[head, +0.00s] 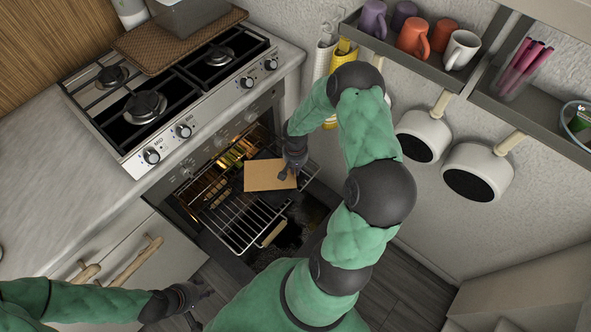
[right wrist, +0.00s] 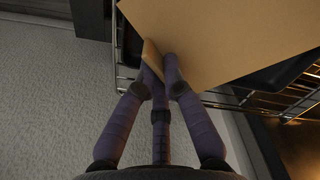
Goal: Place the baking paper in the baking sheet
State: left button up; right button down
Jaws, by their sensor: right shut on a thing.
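The baking paper (head: 265,177) is a flat tan sheet over the pulled-out oven rack. It fills the top of the right wrist view (right wrist: 235,35). My right gripper (head: 291,172) is shut on its near edge, which is bent up between the fingertips (right wrist: 161,68). The dark baking sheet (right wrist: 283,76) shows beneath the paper in the right wrist view, mostly hidden by it. I cannot tell whether the paper touches the sheet. My left gripper (head: 203,300) is low at the left, away from the paper, with its fingers apart and empty.
The oven rack (head: 247,228) sticks out of the open, lit oven (head: 215,165) below the stove (head: 180,90). Pans (head: 478,172) hang on the right wall under a shelf with mugs (head: 413,37). The counter (head: 60,165) left of the stove is clear.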

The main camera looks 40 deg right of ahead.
jog(key=shift+r, duration=0.1)
jog(key=shift+f, duration=0.25)
jog(key=c, duration=1.4)
grip_release()
jog(key=shift+o, duration=0.2)
jog(key=shift+r, duration=0.1)
